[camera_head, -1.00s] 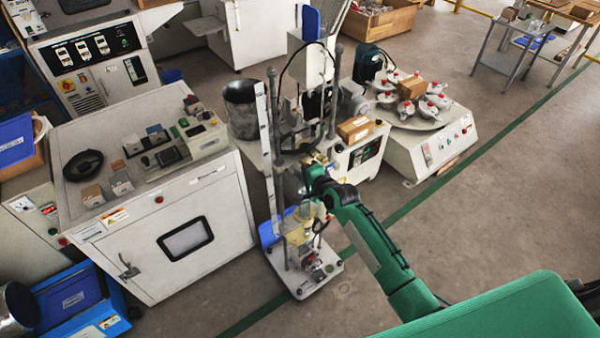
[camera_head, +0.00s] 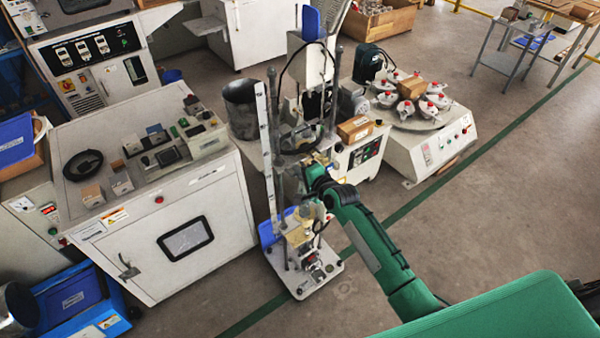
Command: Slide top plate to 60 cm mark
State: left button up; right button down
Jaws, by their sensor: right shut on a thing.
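A tall test stand with a white vertical scale (camera_head: 265,150) and dark upright posts stands in the middle of the view. Its pale base (camera_head: 312,280) is on the floor. My right arm reaches in from the lower right, with its green end beside the stand. My right gripper (camera_head: 309,208) is small, in among the posts, and shut on a part of the stand, taken to be the top plate. The plate's outline is mostly hidden by the gripper and posts. The scale's marks are too small to read. My left gripper is not in view.
A white cabinet (camera_head: 185,245) with small devices on top stands close to the left of the stand. A turntable machine (camera_head: 430,145) stands behind at the right. A metal bucket (camera_head: 240,105) is behind the scale. Open floor lies at the right.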

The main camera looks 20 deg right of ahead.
notch_tip(320, 180, down, 6)
jog(key=b, duration=0.4)
dwell(0.3)
jog(key=shift+f, duration=0.2)
